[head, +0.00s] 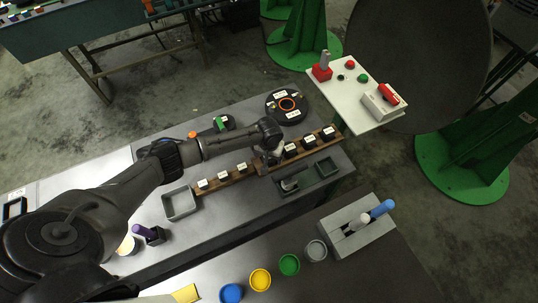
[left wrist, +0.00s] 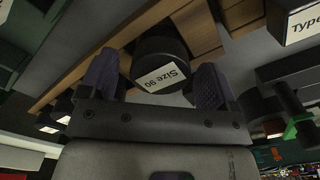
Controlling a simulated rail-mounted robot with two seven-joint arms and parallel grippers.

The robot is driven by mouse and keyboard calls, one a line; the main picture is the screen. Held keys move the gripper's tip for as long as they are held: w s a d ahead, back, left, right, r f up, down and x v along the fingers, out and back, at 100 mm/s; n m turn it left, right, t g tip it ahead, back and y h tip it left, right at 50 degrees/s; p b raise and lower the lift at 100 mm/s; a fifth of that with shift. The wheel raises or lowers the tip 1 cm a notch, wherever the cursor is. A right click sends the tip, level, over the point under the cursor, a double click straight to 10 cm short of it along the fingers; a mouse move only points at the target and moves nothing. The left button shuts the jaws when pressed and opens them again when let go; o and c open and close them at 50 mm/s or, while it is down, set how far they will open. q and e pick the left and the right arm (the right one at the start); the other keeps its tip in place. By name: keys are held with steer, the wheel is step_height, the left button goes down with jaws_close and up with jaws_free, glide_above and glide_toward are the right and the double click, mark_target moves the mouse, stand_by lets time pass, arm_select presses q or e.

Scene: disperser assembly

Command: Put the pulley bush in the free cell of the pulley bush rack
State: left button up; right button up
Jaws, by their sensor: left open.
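My left gripper (head: 272,157) is low over the middle of the wooden rack (head: 241,174) in the head view. In the left wrist view the left gripper (left wrist: 156,75) is open, its two purple pads apart. A black round bush labelled "Size 90" (left wrist: 160,58) lies between and just beyond the pads, against the wooden rack (left wrist: 205,35). I cannot tell whether it touches the pads or how deep it sits in a cell. The gripper hides this spot in the head view. My right gripper is not in view.
Black labelled parts (head: 309,141) fill the rack's right part; small white labels (head: 222,175) mark its left part. A grey open bin (head: 180,203) and a dark two-part tray (head: 305,182) stand in front. A black disc with an orange ring (head: 287,106) lies behind.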

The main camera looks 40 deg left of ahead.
arm_select(q)
step_height(320, 180, up, 13)
steer(key=shift+f+p, duration=0.2)
steer(key=shift+p, duration=0.2)
stand_by(0.5)
